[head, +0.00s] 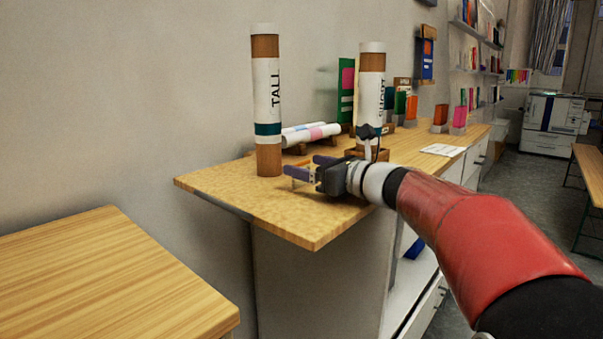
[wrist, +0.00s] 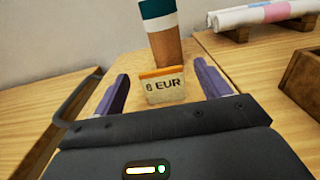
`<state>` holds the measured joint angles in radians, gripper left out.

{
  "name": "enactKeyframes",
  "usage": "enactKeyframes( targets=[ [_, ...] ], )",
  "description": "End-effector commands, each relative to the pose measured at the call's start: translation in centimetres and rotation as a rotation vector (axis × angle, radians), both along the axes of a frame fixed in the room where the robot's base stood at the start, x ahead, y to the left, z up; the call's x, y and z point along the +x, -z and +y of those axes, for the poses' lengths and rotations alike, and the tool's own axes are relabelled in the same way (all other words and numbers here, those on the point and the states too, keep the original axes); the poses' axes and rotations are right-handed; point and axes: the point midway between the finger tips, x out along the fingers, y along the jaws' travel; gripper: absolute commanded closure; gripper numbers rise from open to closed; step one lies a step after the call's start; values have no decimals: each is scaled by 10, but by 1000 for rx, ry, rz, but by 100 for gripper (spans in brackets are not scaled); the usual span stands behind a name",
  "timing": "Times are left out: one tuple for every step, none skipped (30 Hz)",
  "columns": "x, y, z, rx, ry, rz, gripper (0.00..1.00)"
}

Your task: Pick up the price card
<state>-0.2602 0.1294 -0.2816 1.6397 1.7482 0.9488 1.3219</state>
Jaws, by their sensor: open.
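The price card (wrist: 164,86) reads "6 EUR" and has an orange top edge. In the wrist view it stands upright on the wooden counter, between the two purple fingers and in front of the tall tube's base. In the wrist view the fingers of my gripper (wrist: 163,84) stand apart on either side of the card, with visible gaps.
A tall tube marked "TALL" (head: 266,100) stands right behind the card. A second tube (head: 371,85), rolled papers (head: 311,135) on a rack and a wooden box (wrist: 303,82) are nearby. The counter's front corner (head: 300,225) is bare. A separate wooden table (head: 100,270) is at left.

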Motion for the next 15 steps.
enactKeyframes(
  targets=[
    [0, 0, 0, -1, 1, -1, 25],
    [0, 0, 0, -1, 1, -1, 25],
    [0, 0, -1, -1, 1, -1, 25],
    [0, 0, -1, 0, 1, 0, 25],
    [0, 0, -1, -1, 1, -1, 28],
    [0, 0, -1, -1, 1, -1, 34],
    [0, 0, -1, -1, 1, -1, 38],
    [0, 0, -1, 0, 1, 0, 42],
    [0, 0, -1, -1, 1, -1, 47],
    [0, 0, -1, -1, 1, -1, 51],
    [0, 0, -1, -1, 1, -1, 55],
    [0, 0, -1, -1, 1, -1, 60],
    [0, 0, -1, -1, 1, -1, 64],
    [0, 0, -1, -1, 1, -1, 68],
    [0, 0, -1, -1, 1, -1, 72]
  ],
)
